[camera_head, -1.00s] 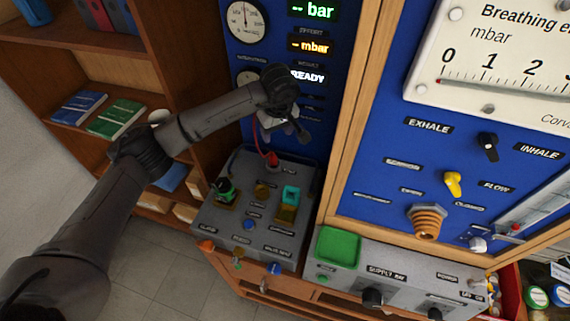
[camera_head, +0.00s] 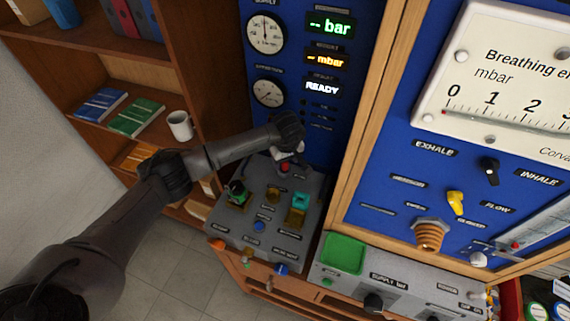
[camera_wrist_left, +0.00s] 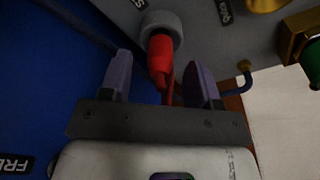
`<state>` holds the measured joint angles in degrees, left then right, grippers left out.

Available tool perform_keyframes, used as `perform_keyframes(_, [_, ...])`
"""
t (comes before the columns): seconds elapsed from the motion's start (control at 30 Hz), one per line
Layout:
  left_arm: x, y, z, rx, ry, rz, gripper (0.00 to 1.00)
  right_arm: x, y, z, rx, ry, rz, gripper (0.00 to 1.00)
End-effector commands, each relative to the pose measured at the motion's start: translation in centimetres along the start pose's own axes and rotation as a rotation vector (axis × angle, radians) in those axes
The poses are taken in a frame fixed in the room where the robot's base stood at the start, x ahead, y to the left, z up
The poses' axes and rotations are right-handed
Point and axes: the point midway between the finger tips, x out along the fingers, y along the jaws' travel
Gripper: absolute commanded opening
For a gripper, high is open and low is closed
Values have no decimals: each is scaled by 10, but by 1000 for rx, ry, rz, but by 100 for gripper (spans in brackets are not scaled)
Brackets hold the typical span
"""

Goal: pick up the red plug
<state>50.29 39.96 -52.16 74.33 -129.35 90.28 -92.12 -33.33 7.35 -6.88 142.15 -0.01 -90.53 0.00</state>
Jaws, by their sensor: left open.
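The red plug (camera_head: 284,168) sits at the back of the grey bench box, mostly hidden under my left gripper (camera_head: 289,155) in the head view. In the left wrist view the red plug (camera_wrist_left: 160,58) stands in a round grey socket (camera_wrist_left: 162,27), with a red lead running from it. My left gripper (camera_wrist_left: 160,80) is open, with one finger on each side of the plug. Gaps show between the fingers and the plug. My right gripper is in neither view.
The grey box (camera_head: 240,222) also carries a green-topped fitting (camera_head: 236,192), a teal part (camera_head: 300,201) and a blue button (camera_head: 259,226). The blue gauge panel (camera_head: 330,140) rises close behind. A wooden shelf (camera_head: 115,150) with books and a white mug (camera_head: 180,125) stands left.

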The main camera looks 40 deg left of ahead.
Motion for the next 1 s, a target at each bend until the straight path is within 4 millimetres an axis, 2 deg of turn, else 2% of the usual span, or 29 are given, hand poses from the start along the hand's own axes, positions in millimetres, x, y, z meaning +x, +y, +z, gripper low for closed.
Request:
perform_keyframes(0.13, [12,0,0,-1,-1,-1,57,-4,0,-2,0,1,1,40])
perform_keyframes(0.43, [14,0,0,0,0,1,56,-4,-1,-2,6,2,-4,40])
perform_keyframes(1.0, [14,0,0,0,0,0,1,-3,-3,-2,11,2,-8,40])
